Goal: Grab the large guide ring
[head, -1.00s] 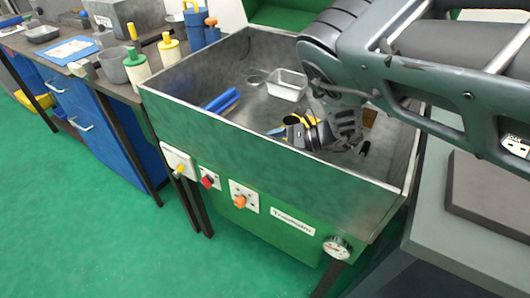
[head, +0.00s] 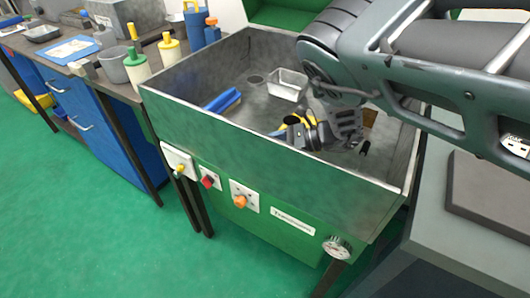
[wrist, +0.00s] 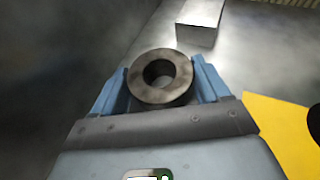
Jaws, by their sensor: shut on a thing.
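The large guide ring (wrist: 181,89) is a dark grey metal ring with a round hole. In the wrist view it sits between the two blue fingers of my gripper (wrist: 161,82), which is shut on it. In the head view my gripper (head: 362,150) is low inside the metal basin, near its front right. The ring cannot be made out there, as my wrist and the basin's front wall hide much of that area.
The basin (head: 265,125) has high walls around my gripper. Inside are a metal tray (head: 287,84), a blue object (head: 222,101) at the left, and something yellow (wrist: 285,135) beside my gripper. A grey block (wrist: 198,22) lies ahead in the wrist view. The basin's left floor is fairly open.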

